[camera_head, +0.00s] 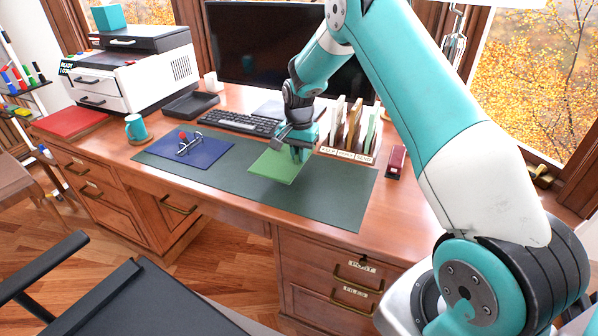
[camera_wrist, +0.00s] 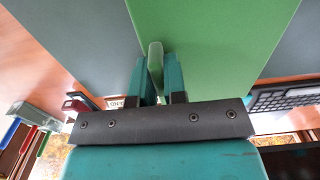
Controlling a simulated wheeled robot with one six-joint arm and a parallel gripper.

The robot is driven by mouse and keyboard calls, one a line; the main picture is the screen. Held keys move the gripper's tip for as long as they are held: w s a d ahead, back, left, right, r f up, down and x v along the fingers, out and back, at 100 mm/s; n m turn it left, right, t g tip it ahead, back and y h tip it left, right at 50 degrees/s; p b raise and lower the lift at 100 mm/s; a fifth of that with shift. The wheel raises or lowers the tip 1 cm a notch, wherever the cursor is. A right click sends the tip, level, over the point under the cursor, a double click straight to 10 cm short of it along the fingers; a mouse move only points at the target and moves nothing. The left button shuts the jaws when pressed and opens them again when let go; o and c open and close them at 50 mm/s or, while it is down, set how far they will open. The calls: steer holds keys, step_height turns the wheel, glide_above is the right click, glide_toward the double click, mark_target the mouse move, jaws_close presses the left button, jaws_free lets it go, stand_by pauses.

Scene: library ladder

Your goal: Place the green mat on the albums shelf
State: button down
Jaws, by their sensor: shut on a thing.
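The green mat (camera_head: 277,167) is a flat, bright green panel over the dark green desk pad (camera_head: 335,200), in front of the keyboard. I cannot tell whether it touches the pad. My gripper (camera_head: 298,153) is at the mat's far right part. In the wrist view, my gripper's fingers (camera_wrist: 157,75) are shut on a small pale green upright tab (camera_wrist: 155,58) on the green mat (camera_wrist: 215,35). I cannot make out an albums shelf in either view.
The keyboard (camera_head: 238,122) and monitor (camera_head: 270,45) stand behind. A labelled sorter (camera_head: 347,150) and red stapler-like object (camera_head: 397,160) are right. A dark chair (camera_head: 140,305) is in front.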

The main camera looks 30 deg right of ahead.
mark_target(300, 183)
steer(key=shift+f, duration=3.6)
steer(key=shift+f, duration=0.2)
steer(key=c, duration=1.2)
jaws_free()
steer(key=shift+o, duration=0.2)
steer(key=shift+r, duration=0.1)
